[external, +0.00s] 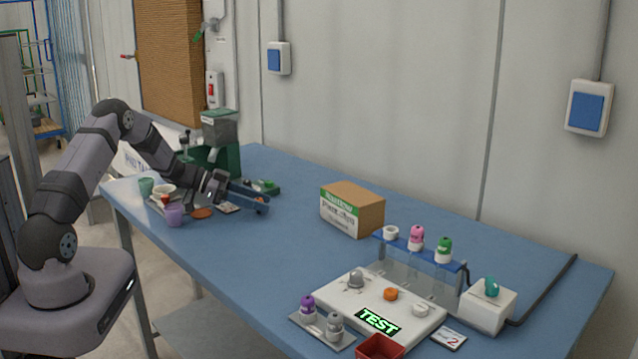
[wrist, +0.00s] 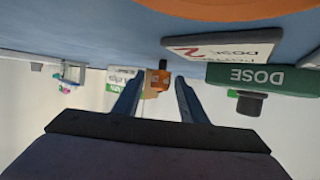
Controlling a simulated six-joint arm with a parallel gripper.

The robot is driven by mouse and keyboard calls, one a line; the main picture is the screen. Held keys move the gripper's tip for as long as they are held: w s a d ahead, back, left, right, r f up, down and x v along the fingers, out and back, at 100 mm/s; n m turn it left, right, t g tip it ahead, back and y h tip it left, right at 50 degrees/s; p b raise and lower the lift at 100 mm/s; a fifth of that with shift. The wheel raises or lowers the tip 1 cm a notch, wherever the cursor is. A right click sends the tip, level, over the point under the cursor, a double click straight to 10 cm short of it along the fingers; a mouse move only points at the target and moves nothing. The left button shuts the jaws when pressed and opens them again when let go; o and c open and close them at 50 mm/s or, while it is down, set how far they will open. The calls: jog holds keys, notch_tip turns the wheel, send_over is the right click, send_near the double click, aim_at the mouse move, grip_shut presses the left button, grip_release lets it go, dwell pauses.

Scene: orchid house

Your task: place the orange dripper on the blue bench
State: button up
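The orange dripper (wrist: 158,78), with a dark end, shows between my gripper's fingertips in the wrist view. In the external view a small orange piece (external: 261,200) shows at the same fingertips. My gripper (external: 267,204) reaches out low over the left part of the blue bench (external: 285,235). Its two blue fingers are apart (wrist: 160,82), with narrow gaps seeming to show beside the dripper. I cannot tell whether the dripper touches the bench.
An orange disc (external: 202,213), a purple cup (external: 174,215) and a green DOSE piece (external: 267,187) lie near my gripper. A cardboard box (external: 352,209) stands to the right. A white TEST board (external: 365,306) and tube rack (external: 418,262) occupy the right end. Mid-bench front is clear.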

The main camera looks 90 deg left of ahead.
aim_at(260, 199)
jog(key=shift+r, duration=0.15)
jog(key=v, duration=0.5)
jog(key=shift+s+r+b, duration=0.15)
jog(key=shift+r+b, duration=0.15)
notch_tip(260, 199, up, 6)
jog(key=shift+r, duration=0.25)
